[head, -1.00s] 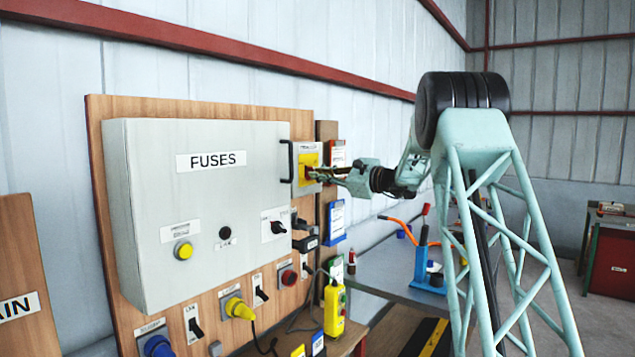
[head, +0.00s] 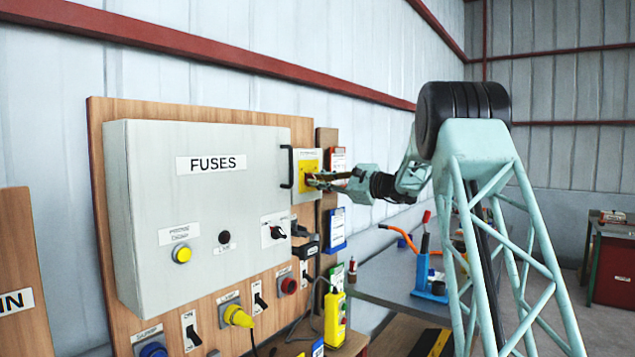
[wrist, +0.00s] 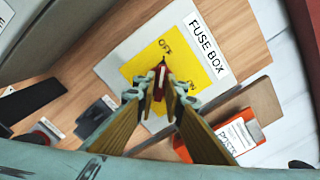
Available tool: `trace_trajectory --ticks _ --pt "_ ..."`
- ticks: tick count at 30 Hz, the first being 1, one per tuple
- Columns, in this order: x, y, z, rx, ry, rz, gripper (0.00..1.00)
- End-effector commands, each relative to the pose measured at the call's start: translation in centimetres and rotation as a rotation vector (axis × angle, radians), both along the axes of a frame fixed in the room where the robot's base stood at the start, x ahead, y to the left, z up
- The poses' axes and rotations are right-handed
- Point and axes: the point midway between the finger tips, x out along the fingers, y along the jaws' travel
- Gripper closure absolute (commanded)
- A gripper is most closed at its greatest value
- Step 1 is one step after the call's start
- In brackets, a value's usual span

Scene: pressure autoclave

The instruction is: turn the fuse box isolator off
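The isolator is a yellow plate (head: 309,162) on a pale box at the right of the FUSES cabinet. In the wrist view the yellow plate (wrist: 205,70) has a red handle (wrist: 161,74), the word OFF above it and a FUSE BOX label beside it. The handle's long side runs roughly up and down in that picture, its top end towards OFF. My gripper (head: 317,180) is at the plate. In the wrist view my gripper's fingers (wrist: 162,96) lie close on both sides of the handle and appear shut on it, hiding its lower part.
The grey FUSES cabinet (head: 200,230) with its black pull handle (head: 286,167) stands just left of the isolator. Clipboards (head: 336,229) hang close to its right. Switches and plugs (head: 238,313) are below. A workbench (head: 390,275) with a blue tool stands at the right.

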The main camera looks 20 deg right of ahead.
Motion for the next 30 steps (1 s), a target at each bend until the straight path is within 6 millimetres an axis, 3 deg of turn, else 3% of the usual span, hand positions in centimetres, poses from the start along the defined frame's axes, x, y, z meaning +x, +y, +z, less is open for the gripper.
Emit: trace_trajectory --ticks 17,30 --pt "-0.8 -0.5 0.1 0.001 0.0 -0.001 0.88" --pt "-5.4 -2.9 0.1 0.001 0.0 -0.002 0.88"
